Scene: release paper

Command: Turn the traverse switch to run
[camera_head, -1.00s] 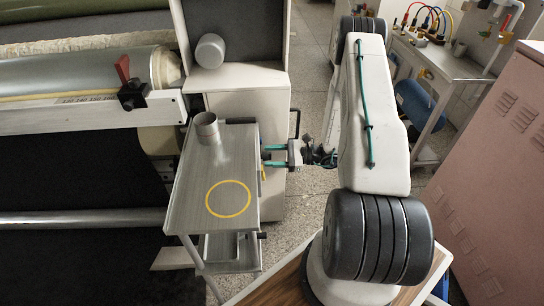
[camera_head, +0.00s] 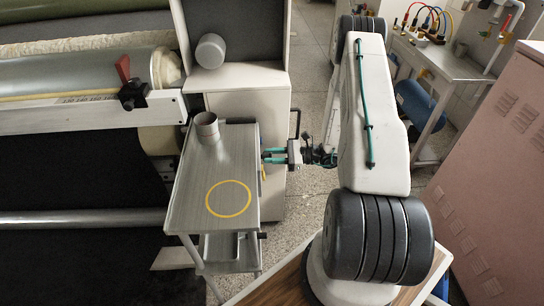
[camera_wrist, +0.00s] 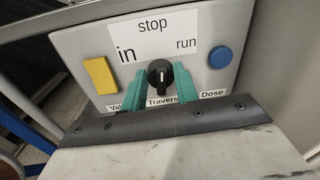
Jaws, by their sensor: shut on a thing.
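The traverse switch (camera_wrist: 160,76) is a round black knob on a light grey panel (camera_wrist: 217,80) in the wrist view. Its white mark points about straight up, toward the word "stop"; "in" is printed to the left and "run" to the right. My gripper (camera_wrist: 159,84) has its two teal fingers on either side of the knob, shut on it. In the head view my gripper (camera_head: 266,155) reaches left to the right edge of the metal table (camera_head: 194,206); the switch face is hidden there. The label below the knob is partly covered by a finger.
A yellow rectangular button (camera_wrist: 100,75) lies left of the knob and a round blue button (camera_wrist: 220,57) right of it, close to the fingers. A grey metal cup (camera_head: 207,127) stands on the table. A pink cabinet (camera_head: 500,180) stands at the right.

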